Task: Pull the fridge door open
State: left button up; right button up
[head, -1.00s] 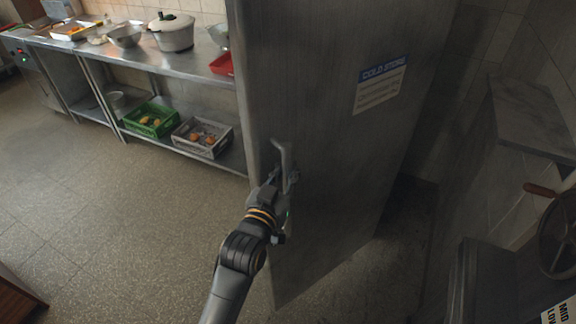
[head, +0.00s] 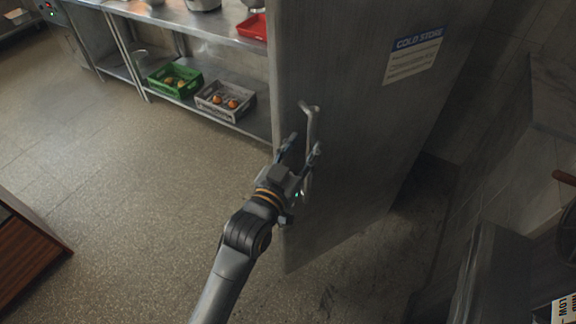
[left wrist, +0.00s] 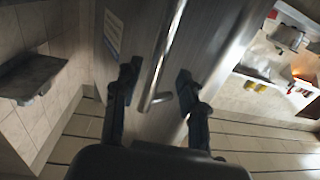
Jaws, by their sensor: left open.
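The fridge door (head: 350,130) is a tall grey metal panel with a "COLD STORE" label (head: 414,55). In the head view it stands at centre right, its lower edge above the floor. Its upright bar handle (head: 309,145) is near the door's left edge. My left gripper (head: 301,147) is at the handle with its fingers spread, one to each side of the bar. In the left wrist view the handle (left wrist: 162,62) runs between the two open fingers (left wrist: 157,80); I see no clear contact. My right gripper is not in view.
A steel shelf unit (head: 215,72) stands left of the door, with a green crate (head: 174,82) and a grey crate (head: 224,101) on its lower shelf. A wooden piece (head: 25,250) is at the left edge. The floor between is clear.

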pick_arm(q)
jog(key=v, duration=0.8)
jog(key=shift+a, duration=0.2)
